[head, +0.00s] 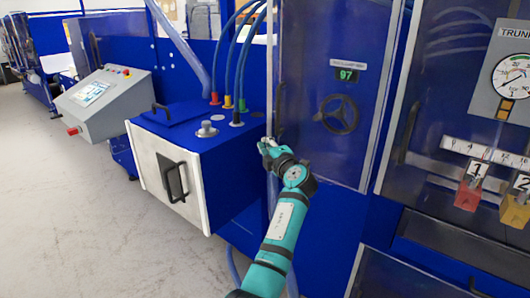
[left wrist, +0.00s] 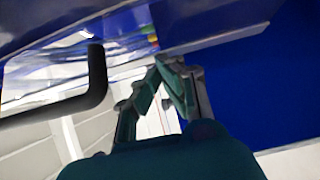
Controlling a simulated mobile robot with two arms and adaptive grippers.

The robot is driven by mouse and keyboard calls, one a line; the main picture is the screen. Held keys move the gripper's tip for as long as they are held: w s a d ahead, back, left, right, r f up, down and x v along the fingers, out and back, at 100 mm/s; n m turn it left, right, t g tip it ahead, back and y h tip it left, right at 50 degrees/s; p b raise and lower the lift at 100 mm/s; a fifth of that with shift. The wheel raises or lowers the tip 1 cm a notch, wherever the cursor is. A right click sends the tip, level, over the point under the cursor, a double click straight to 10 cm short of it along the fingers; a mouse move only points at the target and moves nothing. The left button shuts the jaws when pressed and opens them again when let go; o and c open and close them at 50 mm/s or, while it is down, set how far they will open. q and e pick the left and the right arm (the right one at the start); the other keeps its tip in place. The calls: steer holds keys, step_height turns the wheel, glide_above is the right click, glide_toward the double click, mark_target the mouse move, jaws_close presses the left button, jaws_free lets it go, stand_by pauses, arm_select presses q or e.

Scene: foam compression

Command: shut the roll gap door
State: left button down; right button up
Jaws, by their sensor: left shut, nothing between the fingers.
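The roll gap door (head: 325,60) is a tall glossy see-through panel in the head view. A small display reading 97 and a black handwheel (head: 338,114) show through it. Its black handle (head: 279,108) is upright at its left edge. I cannot tell whether the door is flush or slightly ajar. My left gripper (head: 266,144) is shut and empty, just below and left of the handle. In the left wrist view its fingertips (left wrist: 170,68) meet near a grey-edged glossy panel (left wrist: 190,18). A black handle (left wrist: 88,88) stands left of the fingers there. My right gripper is out of view.
A blue box (head: 215,150) with a white front, a black handle and hoses on top juts out left of the gripper. A second glossy door (head: 440,110) with a gauge behind it is at right. A grey console (head: 100,100) stands far left. The floor at lower left is clear.

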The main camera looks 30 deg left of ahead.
arm_select(q)
steer(key=w+a+m+t+h+b, duration=0.1)
steer(key=w+m+t+h+b, duration=0.2)
steer(key=w+b, duration=0.4)
steer(key=shift+w+a+r+t+h, duration=0.25)
steer(key=shift+w+r+t+h, duration=0.05)
steer(key=shift+w+t, duration=0.35)
steer(key=shift+w, duration=0.1)
